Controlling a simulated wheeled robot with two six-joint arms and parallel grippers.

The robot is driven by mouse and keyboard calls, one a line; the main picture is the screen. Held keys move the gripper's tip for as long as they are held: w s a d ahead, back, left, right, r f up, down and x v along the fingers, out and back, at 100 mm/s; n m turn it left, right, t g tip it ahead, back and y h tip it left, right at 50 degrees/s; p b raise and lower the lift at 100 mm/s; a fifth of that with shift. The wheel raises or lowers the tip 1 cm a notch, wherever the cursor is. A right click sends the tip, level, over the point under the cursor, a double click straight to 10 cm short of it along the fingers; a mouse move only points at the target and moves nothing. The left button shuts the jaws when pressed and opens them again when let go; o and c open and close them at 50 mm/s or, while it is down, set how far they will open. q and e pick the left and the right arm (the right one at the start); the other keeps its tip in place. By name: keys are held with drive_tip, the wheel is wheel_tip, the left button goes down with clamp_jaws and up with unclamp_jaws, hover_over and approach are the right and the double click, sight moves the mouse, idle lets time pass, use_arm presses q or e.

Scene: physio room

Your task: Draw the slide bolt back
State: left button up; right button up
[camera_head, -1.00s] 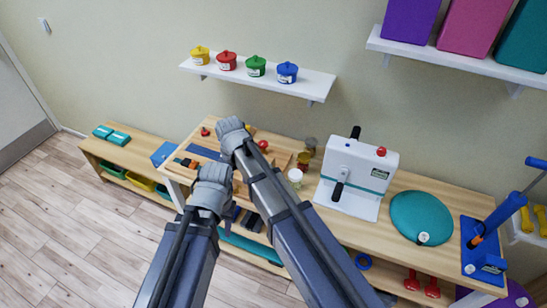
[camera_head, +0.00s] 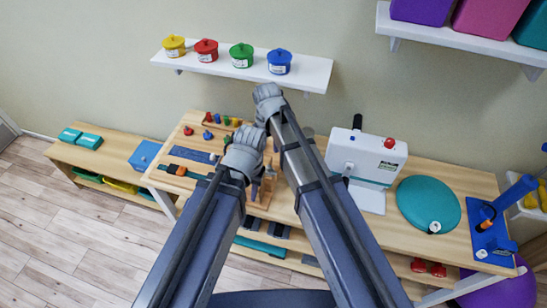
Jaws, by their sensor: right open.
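A wooden activity board (camera_head: 206,133) lies on the long wooden bench, left of my grippers. It carries small colored knobs, a dark blue strip (camera_head: 193,155) and a dark piece with an orange part (camera_head: 178,170). I cannot tell which fitting is the slide bolt; it may be small or hidden behind my arms. My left gripper (camera_head: 246,142) is over the right part of the board and hides some of it. Its jaws are turned away, so their opening is not visible. My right gripper (camera_head: 267,92) is open, higher in the picture, just below the wall shelf. Neither visibly holds anything.
A wall shelf (camera_head: 312,73) with colored pots hangs above. A lower bench (camera_head: 118,157) with teal blocks stands left.

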sight(269, 166)
drive_tip(key=shift+s+d+f, duration=0.1)
drive_tip(key=shift+s+f, duration=0.05)
drive_tip(key=shift+f+b, duration=0.65)
drive_tip(key=shift+b, duration=0.2)
wheel_tip(269, 166, down, 6)
drive_tip(key=b, duration=0.6)
drive_tip(key=shift+f, duration=0.1)
drive_tip(key=shift+c, duration=0.3)
clamp_jaws()
